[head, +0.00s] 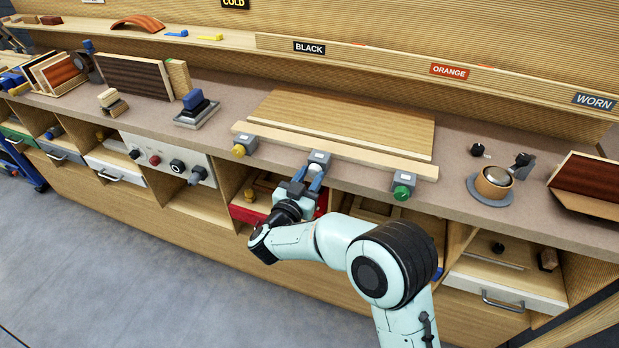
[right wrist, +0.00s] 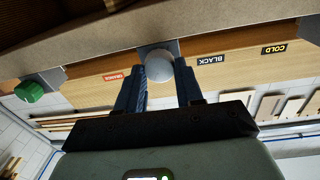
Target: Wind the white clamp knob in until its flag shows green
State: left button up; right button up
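The white clamp knob (right wrist: 159,65) sits between the two fingertips of my right gripper (right wrist: 160,75) in the right wrist view, with no clear gap on either side. In the head view my right gripper (head: 303,186) is at the front of the middle grey clamp (head: 319,158) and hides the knob. The clamp stands at the bench edge against a pale wooden bar (head: 345,152). I cannot make out a flag or its colour. My left gripper is not in view.
A clamp with a yellow knob (head: 239,150) stands to the left, one with a green knob (head: 402,192) to the right. A wooden panel (head: 350,118) lies behind the bar. Open cubbies and a red drawer (head: 245,214) are below the bench edge.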

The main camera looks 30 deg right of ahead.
jog(key=c, duration=0.4)
jog(key=shift+o, duration=0.2)
